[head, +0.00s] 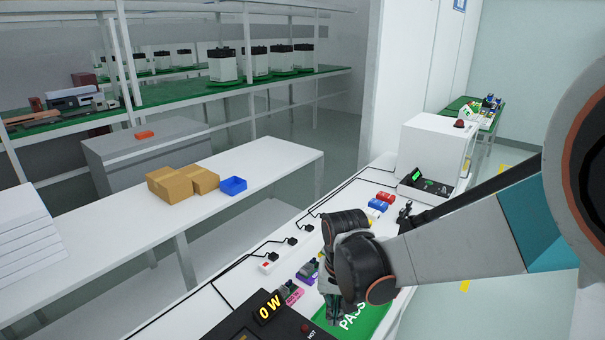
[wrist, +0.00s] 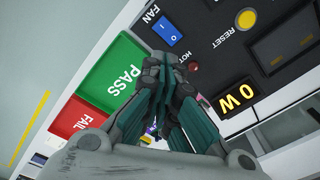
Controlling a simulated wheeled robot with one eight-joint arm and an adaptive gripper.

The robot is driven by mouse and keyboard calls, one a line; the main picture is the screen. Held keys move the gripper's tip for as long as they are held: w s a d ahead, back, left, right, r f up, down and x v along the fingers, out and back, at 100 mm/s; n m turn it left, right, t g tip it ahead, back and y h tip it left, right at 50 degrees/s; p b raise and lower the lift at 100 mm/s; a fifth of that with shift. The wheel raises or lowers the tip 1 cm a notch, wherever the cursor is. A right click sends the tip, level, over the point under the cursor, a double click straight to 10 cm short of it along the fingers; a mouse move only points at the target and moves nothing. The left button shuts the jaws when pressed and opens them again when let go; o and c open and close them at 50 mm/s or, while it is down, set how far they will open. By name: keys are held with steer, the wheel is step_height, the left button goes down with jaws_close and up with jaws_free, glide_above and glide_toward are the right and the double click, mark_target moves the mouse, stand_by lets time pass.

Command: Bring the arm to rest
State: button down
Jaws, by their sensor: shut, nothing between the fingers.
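My gripper (wrist: 160,125) is shut and empty in the wrist view, its dark green fingers together. It hangs over the bench between the green PASS pad (wrist: 113,72) and the black control panel (wrist: 215,60). In the head view my gripper (head: 332,300) points down beside the PASS pad (head: 368,322), partly hidden behind my wrist joint. My arm reaches in from the right side of the picture.
The panel reads "0 W" (head: 268,307). A red FAIL pad (wrist: 82,118) lies next to the PASS pad. A power strip (head: 287,249) with plugs and cables runs along the bench. A white machine (head: 436,150) stands further back. Cardboard boxes (head: 170,186) and a blue bin (head: 233,186) sit on the left table.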

steer(key=s+d+r+n+t+b, duration=0.1)
steer(key=s+d+r+t+b, duration=0.1)
steer(key=s+d+r+t, duration=0.4)
steer(key=shift+s+d+r+t, duration=0.3)
steer(key=shift+s+d+r, duration=2.6)
steer(key=shift+s, duration=1.15)
